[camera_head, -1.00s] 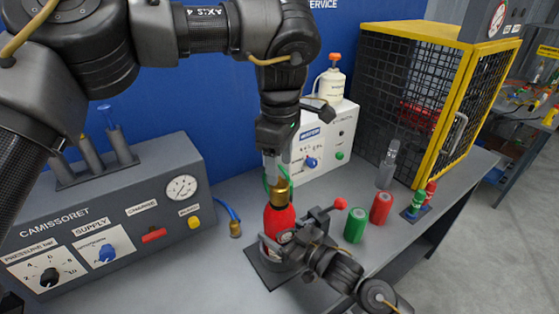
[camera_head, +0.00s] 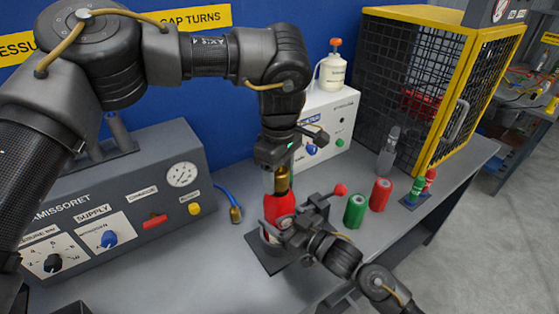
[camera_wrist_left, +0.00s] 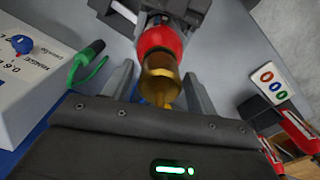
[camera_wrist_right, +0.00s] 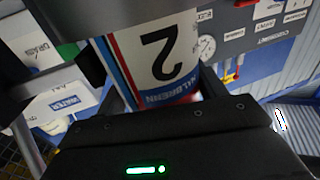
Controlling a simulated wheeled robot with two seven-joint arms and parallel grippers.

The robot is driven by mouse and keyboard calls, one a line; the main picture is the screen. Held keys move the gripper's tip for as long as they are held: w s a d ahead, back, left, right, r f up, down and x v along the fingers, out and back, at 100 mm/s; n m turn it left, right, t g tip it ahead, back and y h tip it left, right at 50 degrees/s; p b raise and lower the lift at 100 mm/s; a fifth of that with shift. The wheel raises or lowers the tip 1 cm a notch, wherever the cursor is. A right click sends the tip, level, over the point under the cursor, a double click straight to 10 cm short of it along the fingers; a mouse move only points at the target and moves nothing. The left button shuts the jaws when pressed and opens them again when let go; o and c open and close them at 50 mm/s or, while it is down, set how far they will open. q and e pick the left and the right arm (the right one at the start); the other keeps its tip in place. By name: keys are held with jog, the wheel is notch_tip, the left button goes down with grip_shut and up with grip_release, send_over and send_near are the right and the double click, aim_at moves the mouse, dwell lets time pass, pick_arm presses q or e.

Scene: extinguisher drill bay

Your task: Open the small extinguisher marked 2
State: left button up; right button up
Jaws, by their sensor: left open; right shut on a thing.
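The small extinguisher (camera_head: 281,208) has a red body and a brass cap (camera_head: 282,179). It stands on a dark base plate (camera_head: 264,258) on the bench. In the right wrist view its white label with a large 2 (camera_wrist_right: 160,58) shows, upside down. My right gripper (camera_head: 284,232) is shut on the extinguisher's body. My left gripper (camera_head: 281,180) is open over the cap and points down. In the left wrist view its two fingers stand on either side of the brass cap (camera_wrist_left: 160,82); whether they touch it cannot be told.
A grey supply panel (camera_head: 120,200) with gauge stands at left and a white box (camera_head: 325,125) behind. A red-knobbed lever (camera_head: 340,189), a green can (camera_head: 355,211) and a red can (camera_head: 380,194) are at right. A yellow-framed cage (camera_head: 430,90) stands at the back right.

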pick_arm(q)
jog(key=shift+f, duration=0.4)
pick_arm(e)
jog(key=shift+f, duration=0.15)
pick_arm(q)
jog(key=shift+c, duration=0.5)
